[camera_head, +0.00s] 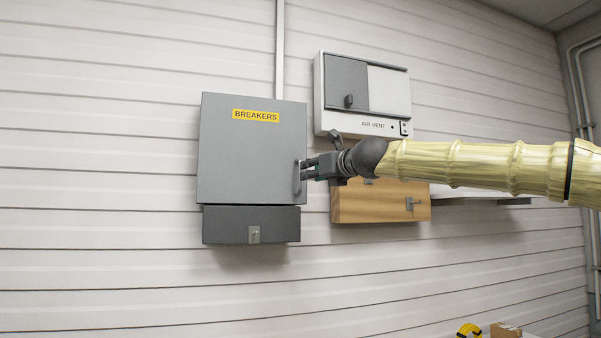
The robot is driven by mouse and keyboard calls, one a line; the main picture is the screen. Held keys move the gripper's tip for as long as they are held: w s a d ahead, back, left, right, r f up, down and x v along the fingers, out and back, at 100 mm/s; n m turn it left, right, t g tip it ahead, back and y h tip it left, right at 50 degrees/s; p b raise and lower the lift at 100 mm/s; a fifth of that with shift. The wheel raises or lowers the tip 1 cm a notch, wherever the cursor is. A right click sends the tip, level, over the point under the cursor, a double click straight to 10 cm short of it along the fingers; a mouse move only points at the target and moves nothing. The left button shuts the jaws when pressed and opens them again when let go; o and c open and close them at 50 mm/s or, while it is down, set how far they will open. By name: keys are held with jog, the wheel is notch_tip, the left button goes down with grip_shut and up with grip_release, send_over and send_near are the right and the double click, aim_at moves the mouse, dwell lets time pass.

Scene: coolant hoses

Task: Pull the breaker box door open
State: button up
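The grey breaker box door (245,155) carries a yellow BREAKERS label (256,115) and is on the wall left of centre. It looks closed or nearly so. Its vertical bar handle (297,178) is at the door's right edge. My gripper (306,170) reaches in from the right, with its fingertips at the handle. The fingers are small here, and I cannot tell whether they are closed around the handle or only beside it.
A dark grey box (250,225) with a latch is directly below the door. The air vent panel (364,95) is up and right, and a wooden box (380,203) is below my arm. The wall left of the breaker box is clear.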

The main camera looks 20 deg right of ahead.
aim_at(300, 189)
jog(key=p+x, duration=0.2)
jog(key=x, duration=0.5)
jog(key=shift+w, duration=0.15)
jog(key=shift+c, duration=0.2)
grip_shut()
